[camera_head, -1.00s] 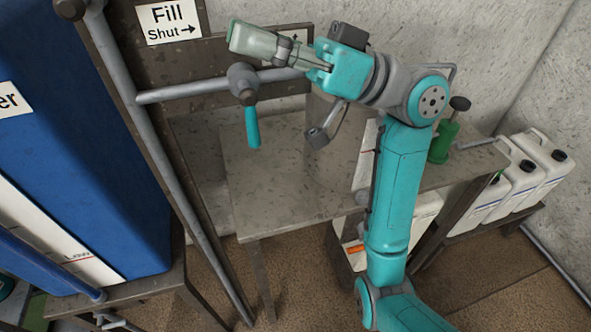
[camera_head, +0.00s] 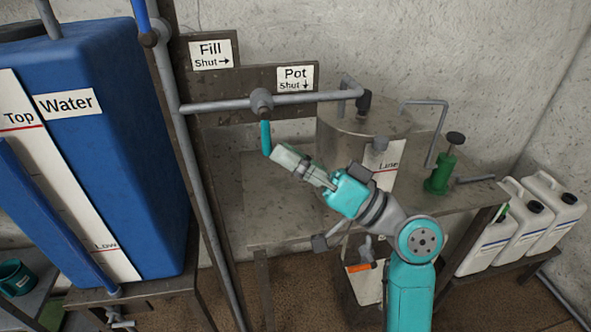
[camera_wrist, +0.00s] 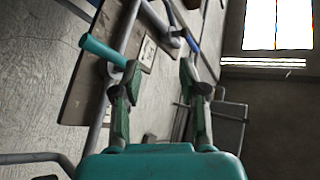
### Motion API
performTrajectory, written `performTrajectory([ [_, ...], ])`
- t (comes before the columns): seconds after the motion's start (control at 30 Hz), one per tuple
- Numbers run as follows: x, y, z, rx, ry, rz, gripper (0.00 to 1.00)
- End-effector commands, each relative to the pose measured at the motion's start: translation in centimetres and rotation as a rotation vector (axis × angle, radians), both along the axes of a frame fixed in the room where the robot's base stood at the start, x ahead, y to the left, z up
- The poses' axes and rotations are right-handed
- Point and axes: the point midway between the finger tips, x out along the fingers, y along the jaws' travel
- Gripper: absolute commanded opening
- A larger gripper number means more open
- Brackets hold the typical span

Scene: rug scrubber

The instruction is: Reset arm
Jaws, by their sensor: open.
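My gripper (camera_head: 284,160) is in the middle of the head view, in front of the pipe valve and pointing up and left. In the wrist view its two fingers (camera_wrist: 158,80) stand apart with nothing between them. The teal valve handle (camera_head: 265,138) hangs down from the grey pipe under the "Pot" sign (camera_head: 295,78). In the head view its lower end is close by my fingertips. In the wrist view the handle (camera_wrist: 103,51) lies outside the left finger, close to it; I cannot tell whether they touch.
A blue water tank (camera_head: 120,160) stands at left. The grey pipe (camera_head: 215,105) runs across above my gripper. A metal pot (camera_head: 350,128) and a green hand pump (camera_head: 440,172) stand on the bench (camera_head: 285,222). White jugs (camera_head: 553,207) stand at right.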

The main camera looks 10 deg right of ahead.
Motion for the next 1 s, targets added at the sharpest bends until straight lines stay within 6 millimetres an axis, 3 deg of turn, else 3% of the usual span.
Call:
performTrajectory([
  [0.13,0.2,-0.1,-1.1,0.006,0.021,-0.025,0.42],
  [0.63,0.4,-0.3,-2.0,0.012,0.039,-0.046,0.42],
  [0.77,0.6,-0.7,-5.0,0.021,0.093,-0.109,0.42],
  [1.0,-0.2,-2.4,-14.0,0.02,0.242,-0.322,0.42],
])
